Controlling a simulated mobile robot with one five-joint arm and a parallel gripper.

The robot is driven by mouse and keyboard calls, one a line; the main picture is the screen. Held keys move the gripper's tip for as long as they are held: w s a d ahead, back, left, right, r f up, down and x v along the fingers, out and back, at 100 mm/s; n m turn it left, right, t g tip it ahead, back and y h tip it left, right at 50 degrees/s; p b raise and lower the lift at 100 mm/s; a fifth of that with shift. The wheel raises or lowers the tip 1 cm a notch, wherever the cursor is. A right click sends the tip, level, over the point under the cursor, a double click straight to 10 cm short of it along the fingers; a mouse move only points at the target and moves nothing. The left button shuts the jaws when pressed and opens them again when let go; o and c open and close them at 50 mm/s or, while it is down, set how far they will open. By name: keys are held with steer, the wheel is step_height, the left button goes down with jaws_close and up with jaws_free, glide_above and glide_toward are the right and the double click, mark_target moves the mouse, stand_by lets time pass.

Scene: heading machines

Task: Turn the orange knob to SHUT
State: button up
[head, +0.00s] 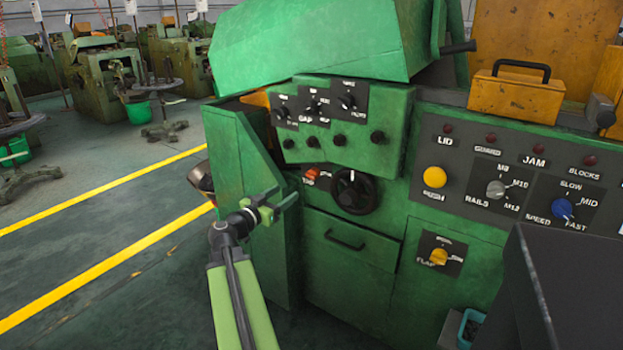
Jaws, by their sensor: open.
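The orange knob (439,257) sits on a small dark plate low on the green machine's front, right of centre. The word FLAP is printed at its left; the other lettering on the plate is too small to read, so I cannot tell its setting. My gripper (285,198) is open and empty. It is in front of the machine's left part, well to the left of the knob and higher in the picture, apart from it.
Above the knob are a yellow button (434,177), a grey knob (496,189) and a blue knob (562,209). A black handwheel (354,191) and a drawer handle (345,240) lie between gripper and knob. A dark box (570,290) blocks the lower right.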

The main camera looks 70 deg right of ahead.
mark_target(310, 176)
steer(key=x, duration=1.5)
